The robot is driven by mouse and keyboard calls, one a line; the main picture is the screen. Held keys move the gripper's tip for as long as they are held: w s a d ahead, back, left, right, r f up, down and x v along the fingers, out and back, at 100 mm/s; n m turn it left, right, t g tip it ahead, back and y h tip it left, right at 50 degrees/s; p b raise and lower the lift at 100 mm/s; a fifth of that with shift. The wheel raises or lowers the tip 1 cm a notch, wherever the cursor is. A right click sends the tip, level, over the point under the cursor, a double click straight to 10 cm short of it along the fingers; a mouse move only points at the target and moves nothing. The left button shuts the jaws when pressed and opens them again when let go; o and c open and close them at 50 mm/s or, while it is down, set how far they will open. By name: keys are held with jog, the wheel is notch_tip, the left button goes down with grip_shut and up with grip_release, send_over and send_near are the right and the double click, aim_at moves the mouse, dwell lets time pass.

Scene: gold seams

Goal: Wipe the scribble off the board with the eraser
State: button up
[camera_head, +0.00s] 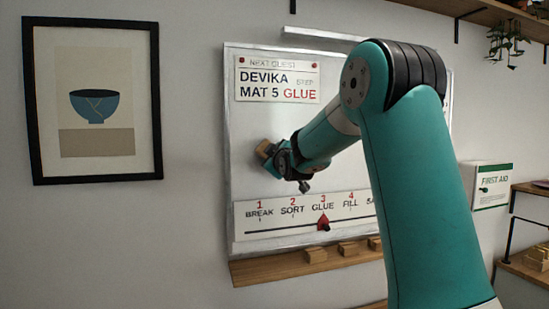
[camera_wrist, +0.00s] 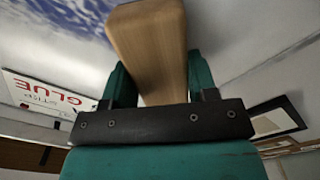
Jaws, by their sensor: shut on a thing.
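The eraser (camera_wrist: 148,45) is a wooden block held between the teal fingers of my gripper (camera_head: 274,157). Its tan end (camera_head: 263,149) also shows in the head view, in front of the left part of the whiteboard (camera_head: 240,130). My gripper is shut on the eraser. I cannot tell whether the eraser touches the board. A blue scribble (camera_wrist: 62,22) shows at the top left of the wrist view, on the white surface beside the eraser. In the head view my arm covers the board's middle and right, and I see no scribble there.
A "Devika Mat 5 Glue" sign (camera_head: 278,80) is at the board's top left. A step strip (camera_head: 290,216) with a red marker (camera_head: 323,222) runs along the bottom. Wooden blocks (camera_head: 316,255) stand on the ledge (camera_head: 265,271). A first aid box (camera_head: 488,184) hangs at right.

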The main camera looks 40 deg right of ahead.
jog(key=shift+x, duration=0.9)
